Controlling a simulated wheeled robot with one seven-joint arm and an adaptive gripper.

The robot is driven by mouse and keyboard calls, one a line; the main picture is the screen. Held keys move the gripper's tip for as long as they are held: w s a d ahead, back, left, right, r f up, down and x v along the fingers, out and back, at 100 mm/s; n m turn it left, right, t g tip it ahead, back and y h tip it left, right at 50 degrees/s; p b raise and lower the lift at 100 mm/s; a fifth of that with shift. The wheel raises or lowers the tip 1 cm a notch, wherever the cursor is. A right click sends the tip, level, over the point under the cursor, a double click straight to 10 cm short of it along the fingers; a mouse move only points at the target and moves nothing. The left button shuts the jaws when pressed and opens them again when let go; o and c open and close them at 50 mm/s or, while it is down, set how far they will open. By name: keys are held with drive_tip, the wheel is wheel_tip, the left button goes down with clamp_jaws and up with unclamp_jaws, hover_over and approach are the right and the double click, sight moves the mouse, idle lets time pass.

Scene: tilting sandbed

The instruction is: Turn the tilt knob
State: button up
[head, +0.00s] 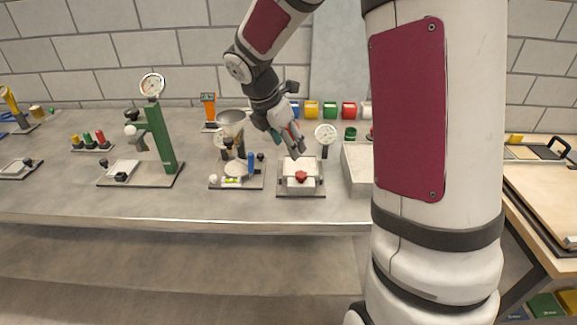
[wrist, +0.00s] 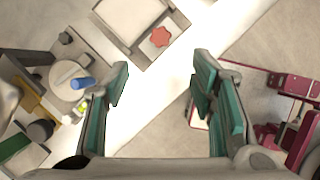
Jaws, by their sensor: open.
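The tilt knob (head: 301,176) is a small red lobed knob on the front of the white sandbed box (head: 291,183), which stands on a grey base plate near the table's front edge. In the wrist view the red knob (wrist: 160,37) shows at the top centre, beside the pale tray of the sandbed (wrist: 128,18). My gripper (head: 293,146) hangs above and behind the knob in the head view, pointing down. In the wrist view my gripper's teal-padded fingers (wrist: 161,78) are wide apart with nothing between them. The knob is ahead of the fingertips, apart from them.
Left of the sandbed stands a device with a blue cylinder (head: 251,164) and a metal funnel (head: 231,122). A round dial gauge (head: 325,134) stands behind it. A pale block (head: 357,170) is to the right. Coloured bins (head: 330,110) line the back.

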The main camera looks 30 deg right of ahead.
sight(301, 174)
drive_tip(key=x, duration=1.3)
drive_tip(key=shift+a+b, duration=0.1)
drive_tip(key=shift+b, duration=0.2)
drive_tip(key=shift+c, duration=0.2)
drive_tip(key=c, duration=1.1)
